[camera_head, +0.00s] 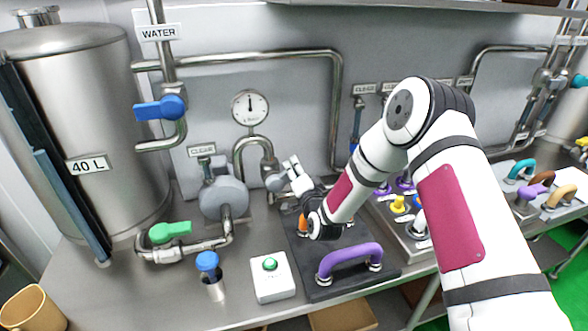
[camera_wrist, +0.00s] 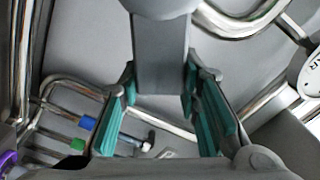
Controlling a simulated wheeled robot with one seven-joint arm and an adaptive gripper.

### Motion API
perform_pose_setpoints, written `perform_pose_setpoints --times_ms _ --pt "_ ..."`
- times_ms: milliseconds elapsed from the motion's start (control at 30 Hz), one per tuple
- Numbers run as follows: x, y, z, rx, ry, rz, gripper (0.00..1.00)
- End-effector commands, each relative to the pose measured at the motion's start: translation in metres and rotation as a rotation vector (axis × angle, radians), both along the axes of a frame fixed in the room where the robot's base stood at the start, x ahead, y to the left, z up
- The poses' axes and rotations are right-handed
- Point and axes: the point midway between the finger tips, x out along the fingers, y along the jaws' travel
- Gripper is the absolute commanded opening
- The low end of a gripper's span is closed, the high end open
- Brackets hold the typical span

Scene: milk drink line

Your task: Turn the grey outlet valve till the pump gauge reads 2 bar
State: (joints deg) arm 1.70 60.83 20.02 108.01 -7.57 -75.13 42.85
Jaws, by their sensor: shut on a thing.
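The grey outlet valve (camera_head: 275,183) sits on the pipe right of the pump (camera_head: 223,198), below the gauge. My gripper (camera_head: 291,174) reaches it from the right. In the wrist view, my gripper (camera_wrist: 160,98) has its teal pads on both sides of the valve's grey handle (camera_wrist: 162,55) and is shut on it. In the head view my fingers partly hide the handle. The round pump gauge (camera_head: 250,107) stands above, its dark needle pointing about straight up; its numbers are too small to read. Part of the dial (camera_wrist: 312,72) shows in the wrist view.
A steel tank (camera_head: 85,130) with a blue valve handle (camera_head: 160,109) and a green valve handle (camera_head: 169,232) stands left. A white box with a green button (camera_head: 273,279), a blue-capped bottle (camera_head: 210,275) and a purple handle (camera_head: 348,261) are in front. Pipes run behind.

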Motion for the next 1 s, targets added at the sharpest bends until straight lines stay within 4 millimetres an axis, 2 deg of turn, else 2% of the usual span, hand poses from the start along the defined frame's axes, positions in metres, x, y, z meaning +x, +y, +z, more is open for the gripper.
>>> perform_pose_setpoints --times_ms 567,600,667,1000 --pt "0.0003 -0.0017 -0.0028 0.025 0.009 -0.001 0.0" --pt "0.0003 -0.0017 -0.0028 0.025 0.009 -0.001 0.4" --pt "0.0002 -0.0016 -0.0028 0.025 0.009 -0.001 0.52" --pt "-0.0012 -0.0017 -0.0023 0.026 0.008 -0.001 0.52"
